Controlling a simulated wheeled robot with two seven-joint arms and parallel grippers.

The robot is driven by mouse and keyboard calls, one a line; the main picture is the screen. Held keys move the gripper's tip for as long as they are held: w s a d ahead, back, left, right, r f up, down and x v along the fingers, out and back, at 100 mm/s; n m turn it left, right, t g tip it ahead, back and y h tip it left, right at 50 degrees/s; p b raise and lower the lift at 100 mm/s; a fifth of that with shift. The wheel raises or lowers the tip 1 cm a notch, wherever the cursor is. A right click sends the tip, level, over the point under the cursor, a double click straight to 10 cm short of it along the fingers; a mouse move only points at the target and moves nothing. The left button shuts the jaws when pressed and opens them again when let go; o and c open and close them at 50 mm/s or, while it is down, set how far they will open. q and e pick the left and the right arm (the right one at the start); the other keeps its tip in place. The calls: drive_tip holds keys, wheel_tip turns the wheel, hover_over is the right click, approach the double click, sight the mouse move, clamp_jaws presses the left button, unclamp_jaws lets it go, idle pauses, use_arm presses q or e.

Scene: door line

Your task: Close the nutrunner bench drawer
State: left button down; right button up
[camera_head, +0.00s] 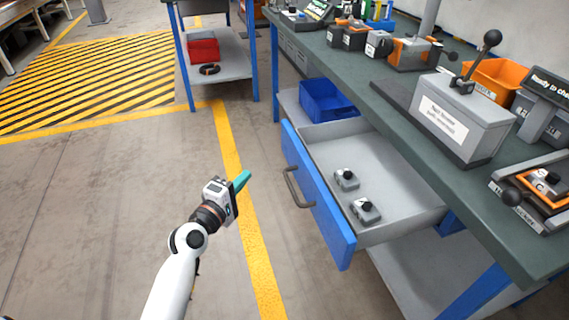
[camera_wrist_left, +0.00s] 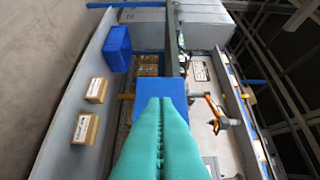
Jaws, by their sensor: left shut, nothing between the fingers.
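The bench drawer stands pulled out, with a blue front (camera_head: 318,205) and a grey handle (camera_head: 296,190). Its grey tray (camera_head: 395,195) holds two small grey blocks with black knobs (camera_head: 346,178) (camera_head: 365,210). My left gripper (camera_head: 243,180) has teal fingers and is to the left of the handle, apart from it in the picture. The fingers (camera_wrist_left: 160,130) are pressed together and empty in the left wrist view. I cannot tell whether the blue patch beyond them there is the drawer. My right gripper is not in view.
The green-topped bench (camera_head: 400,110) carries a grey lever box (camera_head: 460,118), an orange bin (camera_head: 492,80) and tools. A blue bin (camera_head: 328,100) sits below the bench top. A blue-legged cart holds a red bin (camera_head: 203,50). Floor left of the drawer is clear.

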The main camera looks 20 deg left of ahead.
use_arm(q)
drive_tip(key=w+d, duration=0.1)
drive_tip(key=w, duration=0.2)
drive_tip(key=w+d+b, duration=0.1)
drive_tip(key=w+d, duration=0.1)
drive_tip(key=w, duration=0.2)
drive_tip(key=w+d, duration=0.1)
drive_tip(key=w, duration=0.3)
drive_tip(key=shift+w+d, duration=0.25)
drive_tip(key=shift+w+d+b, duration=0.2)
drive_tip(key=shift+d+b, duration=0.1)
drive_tip(key=shift+d, duration=0.05)
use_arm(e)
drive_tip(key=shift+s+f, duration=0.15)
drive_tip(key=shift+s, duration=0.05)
